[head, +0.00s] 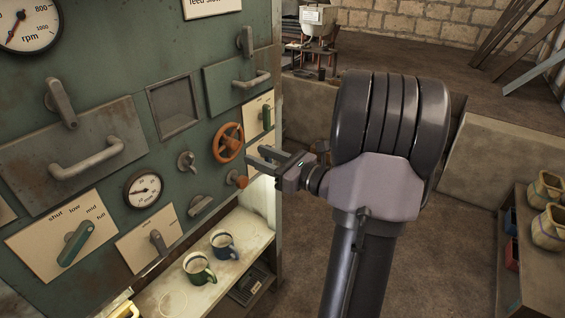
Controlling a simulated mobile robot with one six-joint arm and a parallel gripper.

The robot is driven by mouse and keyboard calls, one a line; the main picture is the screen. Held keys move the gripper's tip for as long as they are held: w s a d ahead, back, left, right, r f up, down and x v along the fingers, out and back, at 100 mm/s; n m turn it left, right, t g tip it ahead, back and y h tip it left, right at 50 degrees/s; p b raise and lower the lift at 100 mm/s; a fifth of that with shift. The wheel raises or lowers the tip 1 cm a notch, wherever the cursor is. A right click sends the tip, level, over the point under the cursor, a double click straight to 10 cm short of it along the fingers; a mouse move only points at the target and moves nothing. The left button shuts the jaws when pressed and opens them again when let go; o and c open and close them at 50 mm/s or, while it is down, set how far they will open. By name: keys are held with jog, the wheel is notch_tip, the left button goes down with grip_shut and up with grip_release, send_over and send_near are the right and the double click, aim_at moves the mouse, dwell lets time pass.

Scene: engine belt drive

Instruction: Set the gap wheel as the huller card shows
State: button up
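An orange spoked handwheel (228,143), which may be the gap wheel, is on the green panel; no label on it is readable.
The panel carries a lever (76,242) on a shut/low/mid/full plate, a small gauge (143,189), an rpm gauge (28,23) and handles. Two mugs (199,268) (223,244) stand on the shelf (172,294) below. A bench with pots (549,228) is at right; floor between is clear.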

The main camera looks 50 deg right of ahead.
jog(key=s, duration=0.7)
jog(key=shift+s+d, duration=0.3)
dwell(0.9)
